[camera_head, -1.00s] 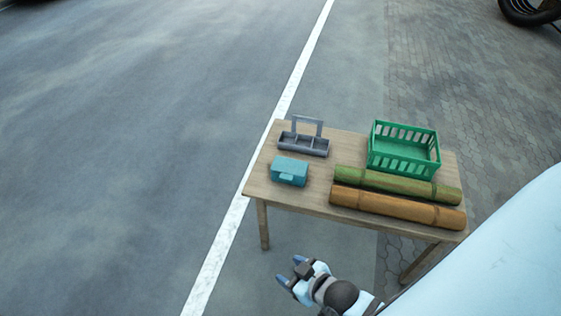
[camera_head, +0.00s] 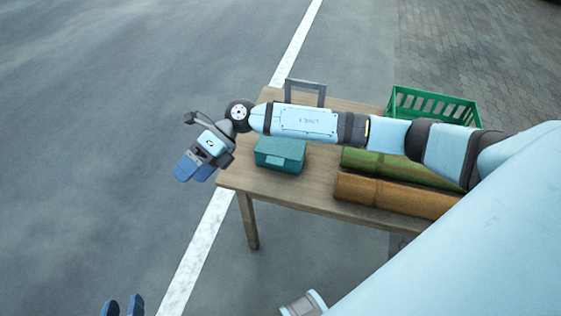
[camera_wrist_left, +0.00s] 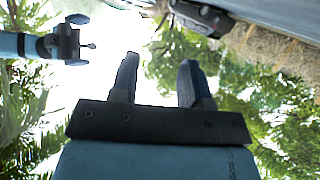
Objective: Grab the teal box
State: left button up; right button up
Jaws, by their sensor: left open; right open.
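The teal box (camera_head: 280,154) sits closed on the near left part of the wooden table (camera_head: 318,187), with its clasp side facing me. My right arm reaches across above the table and may cover part of the box's back edge. My right gripper (camera_head: 193,168) is open and empty, left of the box and beyond the table's left edge. My left gripper (camera_head: 123,304) is open and empty at the bottom left of the head view, well away from the box. The left wrist view shows its two fingers apart (camera_wrist_left: 158,65) with nothing between them; the box is not visible there.
A grey caddy (camera_head: 304,83) stands behind the box, mostly hidden by my right arm. A green basket (camera_head: 435,104) stands at the back right. A green roll (camera_head: 385,163) and an orange-brown roll (camera_head: 388,195) lie to the right of the box. Open pavement lies left of the table.

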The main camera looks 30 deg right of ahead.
jog(key=w+d+f+n+h+b, duration=0.2)
jog(key=w+d+f+h+b, duration=0.3)
jog(key=d, duration=0.5)
pick_arm(q)
notch_tip(320, 180, down, 4)
jog(key=d+t+h+b, duration=0.1)
jog(key=b, duration=0.2)
pick_arm(e)
jog(key=t+h, duration=0.2)
jog(key=h, duration=0.6)
send_over(265, 142)
notch_tip(265, 142, down, 8)
jog(key=shift+a+r+b, duration=0.1)
jog(key=shift+a+b, duration=0.05)
jog(key=shift+b, duration=0.9)
notch_tip(265, 142, down, 5)
jog(key=shift+r+b, duration=0.15)
jog(key=shift+b, duration=0.6)
pick_arm(q)
notch_tip(265, 142, up, 7)
jog(key=d+t+h, duration=0.2)
jog(key=t, duration=0.1)
jog(key=shift+w+d+f+h, duration=0.2)
jog(key=shift+w+d+h, duration=0.1)
jog(key=shift+d, duration=0.05)
pick_arm(e)
jog(key=shift+r, duration=0.1)
jog(key=c, duration=0.8)
